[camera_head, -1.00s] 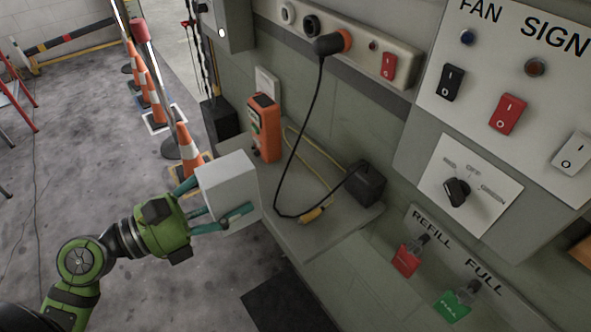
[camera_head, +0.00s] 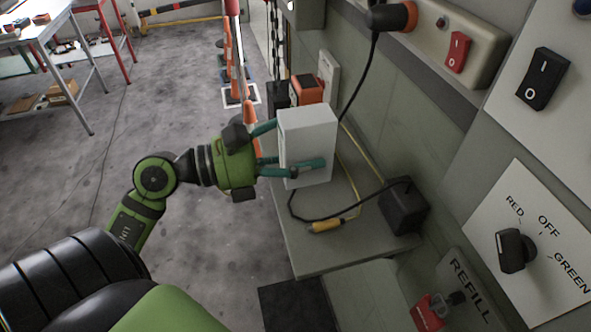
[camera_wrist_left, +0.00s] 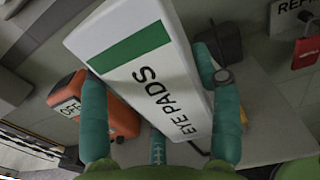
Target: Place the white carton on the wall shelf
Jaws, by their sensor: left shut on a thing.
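The white carton (camera_head: 308,132) is held upright by my left gripper (camera_head: 290,150), whose teal fingers close around its sides. In the left wrist view the carton (camera_wrist_left: 140,62) shows a green band and the words "EYE PADS", between the gripper's fingers (camera_wrist_left: 160,120). The carton is at the front left part of the grey wall shelf (camera_head: 310,248); I cannot tell whether it touches the shelf or hovers over it. My right gripper is not in view.
On the shelf are an orange device (camera_head: 307,90) behind the carton, a black box (camera_head: 404,207) and a yellow cable with a connector (camera_head: 326,226). Bare shelf lies in front of the cable. A switch panel (camera_head: 535,100) is at right.

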